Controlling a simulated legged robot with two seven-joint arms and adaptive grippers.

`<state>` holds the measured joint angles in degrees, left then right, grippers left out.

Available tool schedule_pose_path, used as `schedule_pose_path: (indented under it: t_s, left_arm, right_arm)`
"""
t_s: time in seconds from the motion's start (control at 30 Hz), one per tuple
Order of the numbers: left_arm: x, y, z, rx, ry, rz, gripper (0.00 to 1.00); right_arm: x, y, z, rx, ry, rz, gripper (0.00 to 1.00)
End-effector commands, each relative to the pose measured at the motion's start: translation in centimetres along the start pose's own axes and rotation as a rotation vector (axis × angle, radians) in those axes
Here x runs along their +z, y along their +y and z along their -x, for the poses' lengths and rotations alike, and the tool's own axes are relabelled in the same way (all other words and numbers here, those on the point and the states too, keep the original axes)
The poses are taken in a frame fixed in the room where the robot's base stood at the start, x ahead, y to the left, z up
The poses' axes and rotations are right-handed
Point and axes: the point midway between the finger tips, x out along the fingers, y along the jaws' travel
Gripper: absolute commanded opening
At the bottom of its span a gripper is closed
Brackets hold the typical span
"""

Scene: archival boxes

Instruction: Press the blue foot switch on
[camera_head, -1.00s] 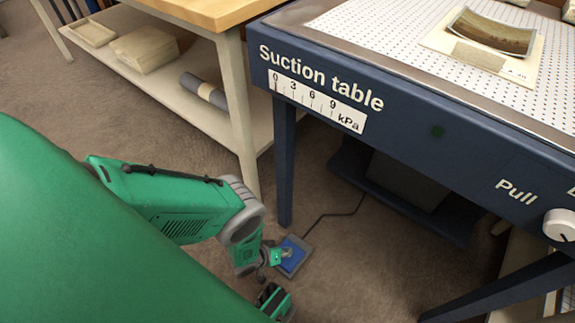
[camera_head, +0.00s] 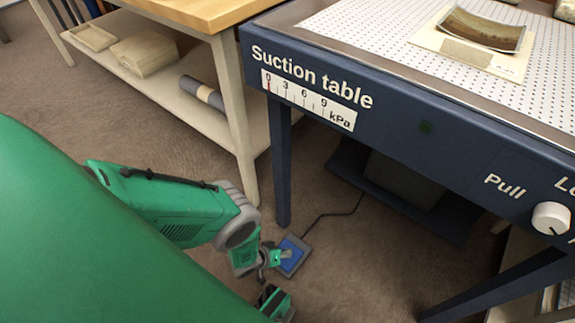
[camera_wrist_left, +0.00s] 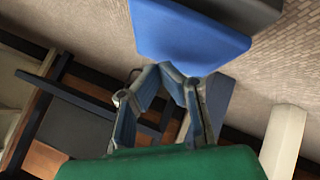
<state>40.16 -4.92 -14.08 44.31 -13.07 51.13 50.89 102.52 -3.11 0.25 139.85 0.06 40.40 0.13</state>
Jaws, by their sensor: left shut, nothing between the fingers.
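The blue foot switch (camera_head: 294,264) lies on the carpet below the suction table, a blue pedal on a dark base with a black cable. My left gripper (camera_head: 285,254) points down at the pedal's left part and covers some of it. In the left wrist view, the blue pedal (camera_wrist_left: 190,35) fills the top middle. The fingers of my left gripper (camera_wrist_left: 172,72) are shut and empty, their tips at the pedal's near edge. I cannot tell whether they touch it.
The dark blue suction table (camera_head: 400,135) stands over the floor at right, its leg (camera_head: 281,165) just behind the switch. Its gauge (camera_head: 308,100) has a red mark at 0. A wooden bench (camera_head: 205,12) with a lower shelf stands at left. Bare carpet (camera_head: 350,275) lies right of the switch.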

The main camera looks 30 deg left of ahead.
Motion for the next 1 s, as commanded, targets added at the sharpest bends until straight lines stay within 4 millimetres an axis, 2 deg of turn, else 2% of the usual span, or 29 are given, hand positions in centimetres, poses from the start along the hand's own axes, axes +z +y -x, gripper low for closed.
schedule_pose_path:
  t_s: [1.0]
  left_arm:
    - [0.49, -0.31, -0.52, 0.000, -0.001, 0.000, 0.00]
  right_arm:
    - [0.00, -0.02, -0.01, 0.000, 0.000, 0.000, 0.40]
